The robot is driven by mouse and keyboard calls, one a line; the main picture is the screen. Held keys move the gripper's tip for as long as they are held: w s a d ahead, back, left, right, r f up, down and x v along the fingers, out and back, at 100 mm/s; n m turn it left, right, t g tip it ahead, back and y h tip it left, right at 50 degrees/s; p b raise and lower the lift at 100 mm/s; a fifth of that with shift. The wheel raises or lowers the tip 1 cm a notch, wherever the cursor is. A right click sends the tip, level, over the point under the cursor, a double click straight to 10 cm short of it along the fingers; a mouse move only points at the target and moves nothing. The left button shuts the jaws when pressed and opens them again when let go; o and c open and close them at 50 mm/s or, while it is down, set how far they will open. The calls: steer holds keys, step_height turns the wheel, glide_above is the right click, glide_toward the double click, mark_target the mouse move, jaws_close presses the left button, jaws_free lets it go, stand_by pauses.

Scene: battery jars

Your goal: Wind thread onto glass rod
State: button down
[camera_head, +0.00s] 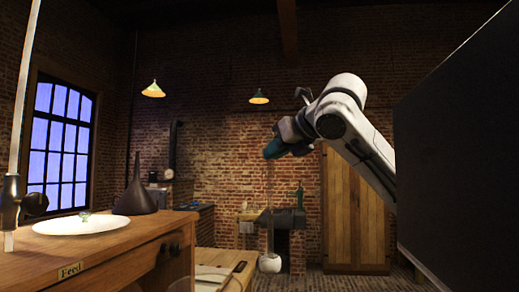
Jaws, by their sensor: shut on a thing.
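My gripper (271,151) is raised right of the middle, pointing down and to the left. It is shut on a thin, pale, see-through rod-like piece (269,195) that hangs straight down below it. I cannot tell if this is the glass rod or thread. A white rounded object (270,264) shows at its lower end; I cannot tell if the two touch. Another pale upright rod (26,80) stands at the far left in a dark clamp (11,203). No thread can be clearly made out.
A wooden bench (120,245) with a "Feed" label fills the lower left. On it are a white plate (75,227) with a small greenish thing and a dark funnel (137,195). A lower wooden surface (225,262) lies beyond. A large dark panel (465,150) blocks the right.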

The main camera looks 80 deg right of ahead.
steer(key=s+p, duration=0.1)
steer(key=s, duration=0.9)
steer(key=shift+s+d, duration=0.3)
steer(key=shift+d, duration=0.1)
